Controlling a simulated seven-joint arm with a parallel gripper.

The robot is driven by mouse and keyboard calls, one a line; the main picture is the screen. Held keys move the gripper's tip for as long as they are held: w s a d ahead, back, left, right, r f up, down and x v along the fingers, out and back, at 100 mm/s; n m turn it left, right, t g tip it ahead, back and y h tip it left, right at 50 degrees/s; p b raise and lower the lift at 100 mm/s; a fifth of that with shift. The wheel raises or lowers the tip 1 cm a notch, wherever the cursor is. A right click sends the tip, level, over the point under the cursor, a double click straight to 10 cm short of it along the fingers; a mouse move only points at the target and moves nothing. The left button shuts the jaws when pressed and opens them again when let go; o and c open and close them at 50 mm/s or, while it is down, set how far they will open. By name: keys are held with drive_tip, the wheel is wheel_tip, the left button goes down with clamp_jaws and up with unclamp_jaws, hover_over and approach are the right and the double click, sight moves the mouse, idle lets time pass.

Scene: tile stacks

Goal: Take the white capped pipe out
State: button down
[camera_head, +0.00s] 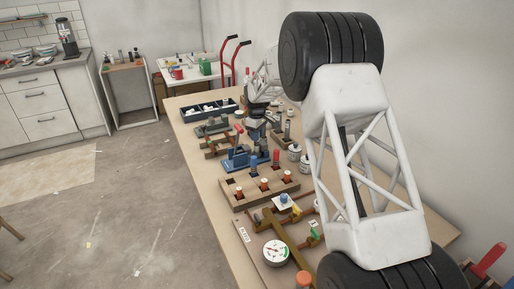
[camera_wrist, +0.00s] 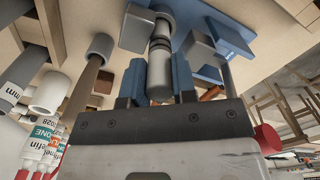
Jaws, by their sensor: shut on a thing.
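My gripper (camera_wrist: 158,82) is shut on a light grey, whitish pipe (camera_wrist: 159,72) with dark bands near its top, seen between the blue fingers in the wrist view. The pipe's upper end reaches to a grey and blue fixture (camera_wrist: 204,52); I cannot tell whether it is still seated there. In the head view my gripper (camera_head: 256,126) is over the blue fixture (camera_head: 246,159) on the bench, and the pipe is too small to make out.
A wooden block (camera_head: 240,190) with red-topped pegs stands in front of the blue fixture. A board with a dial gauge (camera_head: 276,252) lies nearer. A dark blue tray (camera_head: 210,110) is at the back left. Labelled vials (camera_wrist: 43,140) stand close on the left in the wrist view.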

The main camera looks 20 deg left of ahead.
drive_tip(key=shift+r, duration=0.25)
drive_tip(key=shift+r, duration=0.7)
drive_tip(key=shift+r, duration=0.7)
drive_tip(key=shift+r, duration=1.35)
drive_tip(key=shift+r, duration=0.1)
drive_tip(key=shift+r, duration=1.4)
drive_tip(key=shift+s, duration=0.1)
